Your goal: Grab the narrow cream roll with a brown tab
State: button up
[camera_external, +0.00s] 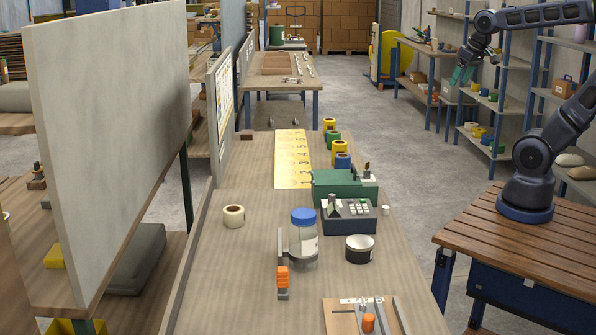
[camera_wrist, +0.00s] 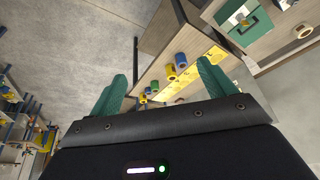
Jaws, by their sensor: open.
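A cream roll (camera_external: 234,216) with a tan core stands on the left part of the workbench; no brown tab can be made out at this size. It also seems to show at the upper right of the wrist view (camera_wrist: 304,31). A much smaller whitish roll-like piece (camera_external: 385,210) sits right of the dark keypad device. My gripper (camera_external: 463,75) is high at the upper right, away from the bench and far from both. Its green fingers are spread, with nothing between them, in the wrist view (camera_wrist: 160,72).
Yellow, green and blue rolls (camera_external: 333,140) line the bench's right edge beside a yellow numbered strip (camera_external: 292,160). A tall panel (camera_external: 110,140) stands left.

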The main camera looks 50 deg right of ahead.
jog(key=w+a+r, duration=0.1)
jog(key=w+a, duration=0.8)
jog(key=w, duration=0.4)
jog(key=w+a+r, duration=0.1)
jog(key=w+a, duration=0.9)
jog(key=w, duration=0.2)
send_over(234, 213)
jog(key=s+d, duration=0.1)
jog(key=s, duration=0.1)
notch_tip(234, 213, down, 28)
jog(key=shift+m+h, duration=0.3)
jog(key=shift+x, duration=5.35)
jog(key=shift+d, duration=0.1)
jog(key=c, duration=1.1)
